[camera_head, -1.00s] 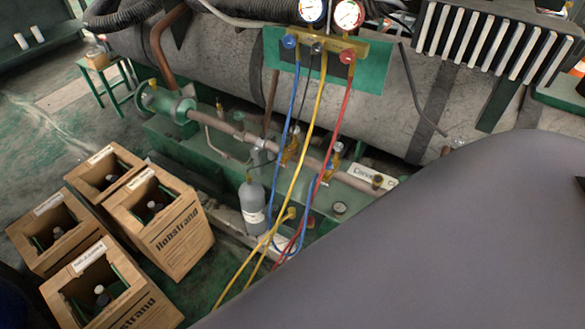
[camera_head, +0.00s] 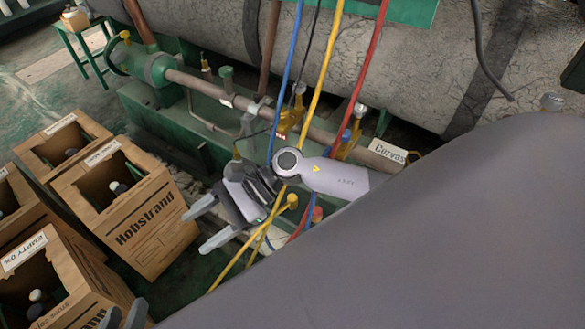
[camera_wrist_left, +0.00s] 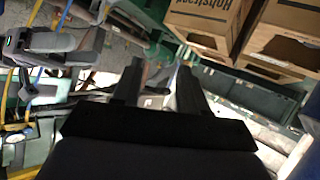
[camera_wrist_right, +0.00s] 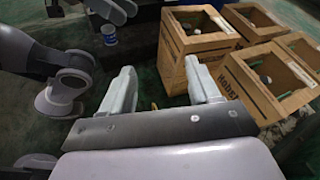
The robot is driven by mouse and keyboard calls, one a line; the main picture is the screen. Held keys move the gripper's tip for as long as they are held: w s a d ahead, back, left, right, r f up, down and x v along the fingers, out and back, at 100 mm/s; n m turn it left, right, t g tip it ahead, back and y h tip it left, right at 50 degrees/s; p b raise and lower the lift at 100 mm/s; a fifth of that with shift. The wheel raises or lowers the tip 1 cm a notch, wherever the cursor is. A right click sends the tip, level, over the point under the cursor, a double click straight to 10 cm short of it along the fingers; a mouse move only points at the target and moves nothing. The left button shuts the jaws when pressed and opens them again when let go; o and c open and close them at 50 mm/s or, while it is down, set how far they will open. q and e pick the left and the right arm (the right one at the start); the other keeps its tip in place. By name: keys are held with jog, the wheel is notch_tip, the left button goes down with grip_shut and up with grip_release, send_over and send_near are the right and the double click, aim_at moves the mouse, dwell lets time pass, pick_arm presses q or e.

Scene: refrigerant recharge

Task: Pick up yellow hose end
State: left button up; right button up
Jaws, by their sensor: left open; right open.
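The yellow hose (camera_head: 325,80) hangs down in the head view and passes behind my right wrist. Below it, yellow strands (camera_head: 240,263) run down-left until my grey arm hides them. I cannot make out the hose end. Yellow hose parts also show at the left of the left wrist view (camera_wrist_left: 16,127). My right gripper (camera_head: 196,232) is open and empty, its fingers pointing left, beside the yellow strands and above them in the picture.
Several cardboard boxes holding bottles, one a Hobstrand box (camera_head: 150,225), stand at the left. A blue hose (camera_head: 287,75) and a red hose (camera_head: 368,65) hang beside the yellow one. A green-framed pipe (camera_head: 215,92) and a large grey tank (camera_head: 400,75) lie behind.

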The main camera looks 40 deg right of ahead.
jog(key=w+d+f+n+g+h+b, duration=0.1)
jog(key=w+d+f+n+h+b, duration=0.25)
jog(key=d+f+n+h, duration=0.5)
jog(key=n+h+b, duration=0.5)
jog(key=b, duration=0.1)
send_over(292, 197)
jog(key=f, duration=0.5)
jog(key=shift+w+a+f, duration=0.1)
jog(key=shift+w, duration=0.2)
jog(key=shift+d+f+h+b, duration=0.2)
jog(key=shift+f+h+b, duration=0.05)
jog(key=shift+f+b, duration=0.05)
jog(key=f, duration=0.1)
jog(key=f+b, duration=0.1)
jog(key=f, duration=0.1)
jog(key=f+b, duration=0.1)
jog(key=f, duration=0.1)
jog(key=shift+s+a+f, duration=0.1)
jog(key=shift+s+f, duration=0.15)
jog(key=shift+s, duration=0.05)
jog(key=shift+f, duration=0.35)
pick_arm(q)
jog(key=shift+m+t+h, duration=0.6)
jog(key=shift+t+h, duration=0.1)
jog(key=shift+t, duration=0.2)
jog(key=f, duration=0.2)
jog(key=d+f, duration=0.1)
jog(key=f, duration=0.2)
jog(key=shift+d+f, duration=0.25)
jog(key=shift+f, duration=0.1)
